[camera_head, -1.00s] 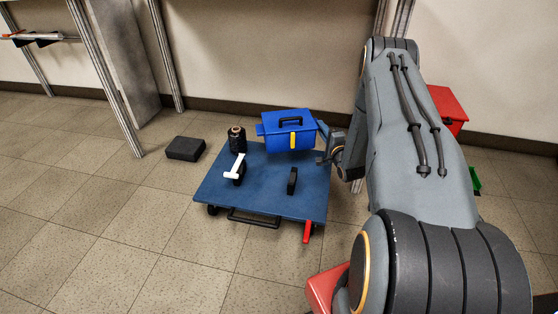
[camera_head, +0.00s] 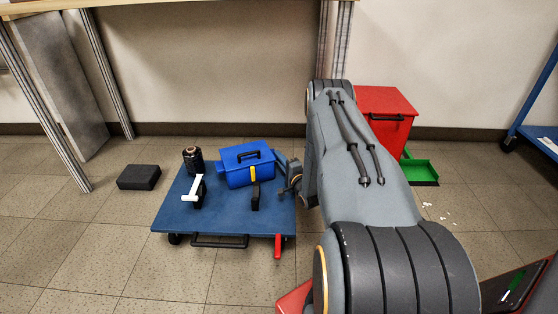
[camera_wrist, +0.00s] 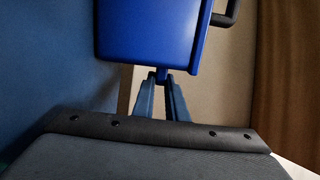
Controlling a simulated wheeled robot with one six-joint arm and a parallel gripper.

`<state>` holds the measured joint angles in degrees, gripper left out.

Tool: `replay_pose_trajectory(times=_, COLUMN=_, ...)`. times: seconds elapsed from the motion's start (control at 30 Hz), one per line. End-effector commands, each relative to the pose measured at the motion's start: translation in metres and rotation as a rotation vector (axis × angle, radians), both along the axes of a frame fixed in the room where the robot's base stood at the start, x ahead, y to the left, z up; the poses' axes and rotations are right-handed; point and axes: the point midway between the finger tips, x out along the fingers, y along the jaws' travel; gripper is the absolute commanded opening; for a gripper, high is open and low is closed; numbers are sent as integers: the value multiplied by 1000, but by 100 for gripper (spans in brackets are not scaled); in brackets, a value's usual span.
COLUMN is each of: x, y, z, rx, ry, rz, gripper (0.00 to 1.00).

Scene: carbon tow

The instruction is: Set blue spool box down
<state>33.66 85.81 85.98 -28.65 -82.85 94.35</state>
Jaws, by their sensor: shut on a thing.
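The blue spool box (camera_head: 238,177) has a lid, a black top handle and a yellow latch. It is upright over the back right part of the blue cart deck (camera_head: 222,222). I cannot tell whether its base touches the deck. My gripper (camera_head: 283,177) is at the box's right side. In the wrist view my gripper (camera_wrist: 162,78) is shut on a small blue tab on the side of the blue box (camera_wrist: 150,32). The deck (camera_wrist: 50,70) fills the left of that view.
On the deck stand a black spool (camera_head: 193,160), a white-handled tool (camera_head: 194,187) and a black upright block (camera_head: 255,197). A red lever (camera_head: 278,246) is at the front right corner. A black block (camera_head: 139,177) lies on the floor at left. A red bin (camera_head: 384,115) stands behind my arm.

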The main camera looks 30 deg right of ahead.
Motion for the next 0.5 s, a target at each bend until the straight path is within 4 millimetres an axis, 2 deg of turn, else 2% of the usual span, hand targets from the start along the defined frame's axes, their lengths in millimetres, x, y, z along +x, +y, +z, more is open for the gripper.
replay_pose_trajectory(times=0.1, x=0, y=0, z=-1, rx=1, ry=-1, rz=0, gripper=0)
replay_pose_trajectory(times=0.13, x=0, y=0, z=-2, rx=0, ry=1, rz=0, gripper=14)
replay_pose_trajectory(times=0.23, x=0, y=0, z=-2, rx=0, ry=1, rz=0, gripper=31)
replay_pose_trajectory(times=0.5, x=0, y=0, z=-1, rx=0, ry=0, rz=0, gripper=31)
